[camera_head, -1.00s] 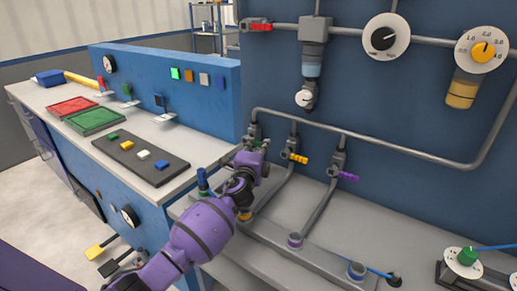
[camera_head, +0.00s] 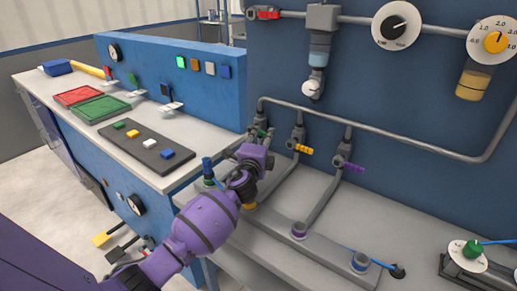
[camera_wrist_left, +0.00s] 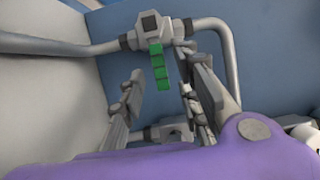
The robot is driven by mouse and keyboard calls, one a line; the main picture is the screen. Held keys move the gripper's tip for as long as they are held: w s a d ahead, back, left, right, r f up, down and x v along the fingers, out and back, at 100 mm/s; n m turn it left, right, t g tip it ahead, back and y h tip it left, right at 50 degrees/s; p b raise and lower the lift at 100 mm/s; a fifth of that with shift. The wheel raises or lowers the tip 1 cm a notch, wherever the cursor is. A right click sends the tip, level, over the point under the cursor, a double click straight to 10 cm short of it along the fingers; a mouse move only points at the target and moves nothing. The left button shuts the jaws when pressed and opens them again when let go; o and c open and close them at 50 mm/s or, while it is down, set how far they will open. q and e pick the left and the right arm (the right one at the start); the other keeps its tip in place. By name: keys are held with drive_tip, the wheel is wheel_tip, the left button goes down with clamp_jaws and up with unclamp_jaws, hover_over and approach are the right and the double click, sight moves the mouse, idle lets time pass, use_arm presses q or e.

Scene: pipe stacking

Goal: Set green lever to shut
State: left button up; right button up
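The green lever (camera_wrist_left: 160,66) is a segmented handle on a grey valve (camera_wrist_left: 150,30) in the left wrist view. It points down in that picture, across the horizontal pipe. My left gripper (camera_wrist_left: 160,92) is open, with one finger on each side of the lever. The lever's free end lies between the fingertips, and I see no clear contact. In the head view my left gripper (camera_head: 262,146) is at the leftmost valve, largely hiding it; only a little green shows there. My right gripper is not in view.
A blue-capped post (camera_head: 207,167) stands left of my gripper.

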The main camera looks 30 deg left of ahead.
use_arm(q)
drive_tip(key=v, duration=1)
drive_tip(key=shift+s, duration=0.35)
drive_tip(key=shift+d, duration=0.1)
